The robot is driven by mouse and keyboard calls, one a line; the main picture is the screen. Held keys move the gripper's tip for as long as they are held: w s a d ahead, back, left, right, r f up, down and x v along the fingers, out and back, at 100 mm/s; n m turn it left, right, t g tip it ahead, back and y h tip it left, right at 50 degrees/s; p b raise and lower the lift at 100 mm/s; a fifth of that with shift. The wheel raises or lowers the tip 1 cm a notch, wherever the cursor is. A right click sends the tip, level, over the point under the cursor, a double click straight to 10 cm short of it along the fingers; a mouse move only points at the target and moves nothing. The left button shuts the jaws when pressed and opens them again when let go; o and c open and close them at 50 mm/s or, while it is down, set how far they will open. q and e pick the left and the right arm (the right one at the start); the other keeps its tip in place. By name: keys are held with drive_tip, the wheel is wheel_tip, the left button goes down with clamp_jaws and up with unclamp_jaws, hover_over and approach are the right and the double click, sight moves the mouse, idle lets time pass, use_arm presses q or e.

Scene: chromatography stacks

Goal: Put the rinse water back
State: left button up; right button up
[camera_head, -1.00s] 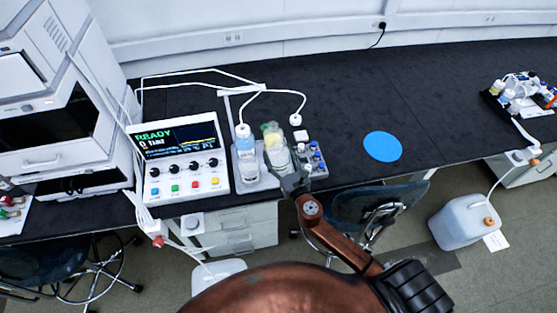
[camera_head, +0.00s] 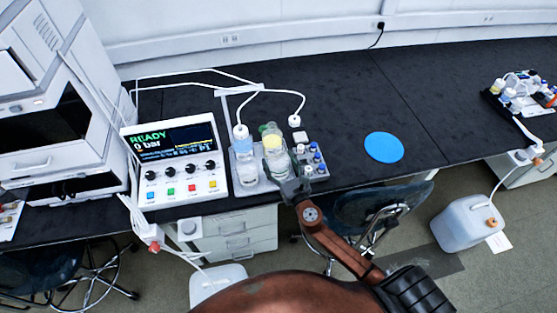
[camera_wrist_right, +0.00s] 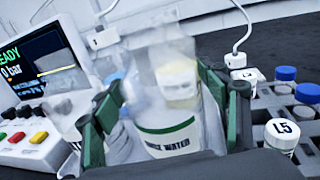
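The rinse water bottle (camera_wrist_right: 166,138) is clear, with a white label reading "WATER", and looks blurred in the right wrist view. In the head view the rinse water bottle (camera_head: 276,164) stands about upright at the grey bottle tray (camera_head: 250,187), near the bench's front edge. My right gripper (camera_wrist_right: 162,95) has its green-backed fingers on both sides of the bottle. Whether the fingers press on the glass or stand just clear is not plain. Whether the bottle's base rests on the tray is hidden. My left gripper is not in view.
A blue-labelled bottle (camera_head: 244,150) with a tube stands close on the left, beside the pump display unit (camera_head: 176,160). A rack of capped vials (camera_head: 316,160) is close on the right.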

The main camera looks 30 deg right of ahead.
drive_tip(key=shift+o, duration=0.8)
drive_tip(key=shift+r, duration=0.1)
drive_tip(key=shift+s, duration=0.25)
drive_tip(key=s, duration=1.1)
drive_tip(key=shift+s+a, duration=0.25)
drive_tip(key=shift+a, duration=0.1)
